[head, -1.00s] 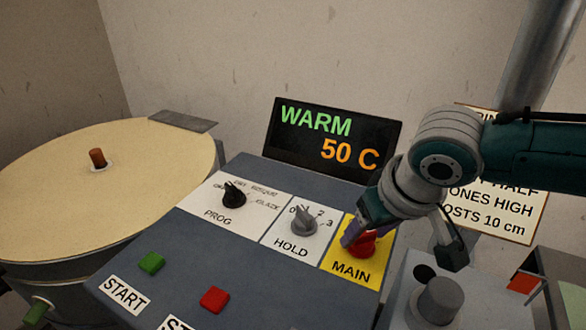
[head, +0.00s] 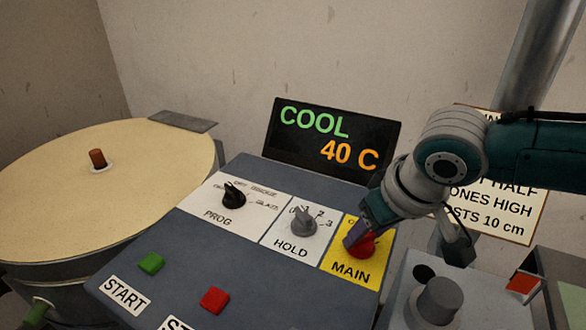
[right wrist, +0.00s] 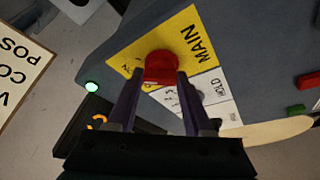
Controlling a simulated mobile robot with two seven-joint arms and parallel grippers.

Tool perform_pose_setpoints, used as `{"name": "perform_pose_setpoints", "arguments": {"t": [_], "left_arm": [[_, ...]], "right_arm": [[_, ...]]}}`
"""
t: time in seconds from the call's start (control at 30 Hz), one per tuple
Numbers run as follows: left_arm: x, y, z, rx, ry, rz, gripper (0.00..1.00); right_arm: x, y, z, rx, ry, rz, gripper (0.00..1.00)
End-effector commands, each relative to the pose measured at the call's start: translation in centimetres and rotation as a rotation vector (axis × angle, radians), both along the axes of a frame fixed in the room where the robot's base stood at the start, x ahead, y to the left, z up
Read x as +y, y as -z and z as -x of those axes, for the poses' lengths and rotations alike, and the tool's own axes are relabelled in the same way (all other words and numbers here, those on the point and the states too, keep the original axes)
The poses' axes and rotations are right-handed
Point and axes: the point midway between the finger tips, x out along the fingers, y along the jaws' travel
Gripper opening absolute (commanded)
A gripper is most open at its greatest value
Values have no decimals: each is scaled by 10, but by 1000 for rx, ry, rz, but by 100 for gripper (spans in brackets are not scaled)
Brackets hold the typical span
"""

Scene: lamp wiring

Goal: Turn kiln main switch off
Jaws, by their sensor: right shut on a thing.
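The kiln main switch is a red knob (head: 363,245) on a yellow plate (head: 347,271) labelled MAIN, at the right of the blue-grey panel. My right gripper (head: 355,235) is at the knob and partly covers it in the head view. In the right wrist view the two purple fingers sit on either side of the red knob (right wrist: 161,67), shut on it. The display (head: 333,142) behind the panel reads COOL 40 C. The plate's position marks are partly hidden. My left gripper is not in view.
The black PROG knob (head: 233,195) and grey HOLD knob (head: 303,222) stand left of MAIN. A green START button (head: 151,262) and a red button (head: 214,299) are nearer. The round kiln lid (head: 50,205) is at left. A grey box with a knob (head: 440,299) stands at right.

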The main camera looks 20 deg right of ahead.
Motion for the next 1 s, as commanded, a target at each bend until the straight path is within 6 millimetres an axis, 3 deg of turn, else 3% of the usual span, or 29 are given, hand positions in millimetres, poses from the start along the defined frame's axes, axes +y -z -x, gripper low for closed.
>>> {"name": "perform_pose_setpoints", "arguments": {"t": [0.47,1.0], "left_arm": [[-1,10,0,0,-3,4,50],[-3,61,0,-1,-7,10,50]], "right_arm": [[-3,2,-2,-1,-400,-2,0],[-4,5,-5,-4,-915,-3,0]]}}
